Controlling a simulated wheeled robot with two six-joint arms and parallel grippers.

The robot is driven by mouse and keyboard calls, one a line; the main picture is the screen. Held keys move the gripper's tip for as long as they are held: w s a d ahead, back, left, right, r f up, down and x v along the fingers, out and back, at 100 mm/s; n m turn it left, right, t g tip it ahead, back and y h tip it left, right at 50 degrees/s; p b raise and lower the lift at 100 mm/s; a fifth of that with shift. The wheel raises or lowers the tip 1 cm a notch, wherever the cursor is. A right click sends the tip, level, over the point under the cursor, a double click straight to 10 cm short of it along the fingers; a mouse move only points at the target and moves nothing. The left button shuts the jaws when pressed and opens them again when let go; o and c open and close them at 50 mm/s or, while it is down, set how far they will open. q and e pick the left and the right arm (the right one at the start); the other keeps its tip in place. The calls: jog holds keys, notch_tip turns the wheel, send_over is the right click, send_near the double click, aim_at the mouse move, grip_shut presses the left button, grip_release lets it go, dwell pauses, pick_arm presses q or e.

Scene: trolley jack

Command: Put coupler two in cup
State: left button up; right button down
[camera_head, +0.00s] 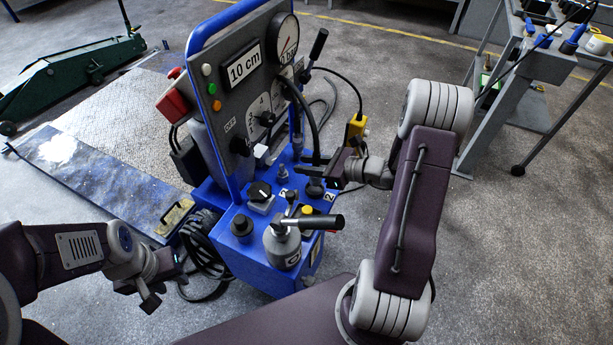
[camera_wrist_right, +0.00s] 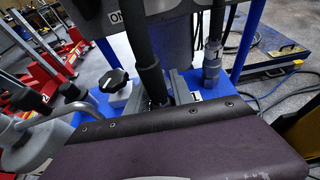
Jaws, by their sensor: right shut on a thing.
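Coupler two is at the lower end of a black hose (camera_head: 309,110) that arches down from the panel. My right gripper (camera_head: 318,168) is shut on the coupler, just above the blue deck beside the "2" label. In the right wrist view, coupler two (camera_wrist_right: 153,82) stands roughly upright between the dark fingers (camera_wrist_right: 157,98). A dark round cup (camera_head: 316,188) sits directly below the gripper. I cannot tell whether the coupler's tip touches it or is inside, as the fingers hide it. My left gripper (camera_head: 150,288) hangs empty left of the cart; its finger gap is unclear.
The other coupler (camera_head: 283,172) stands on the blue deck (camera_head: 262,238), near a black knob (camera_head: 260,191). A grey pump with a black lever (camera_head: 312,222) is at the front. A yellow pendant (camera_head: 356,128) hangs right of the panel. Cables lie on the floor left of the cart.

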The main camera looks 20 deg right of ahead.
notch_tip(320, 180, down, 4)
jog(key=shift+f+b, duration=0.15)
jog(key=shift+b, duration=0.9)
jog(key=c, duration=1.1)
grip_release()
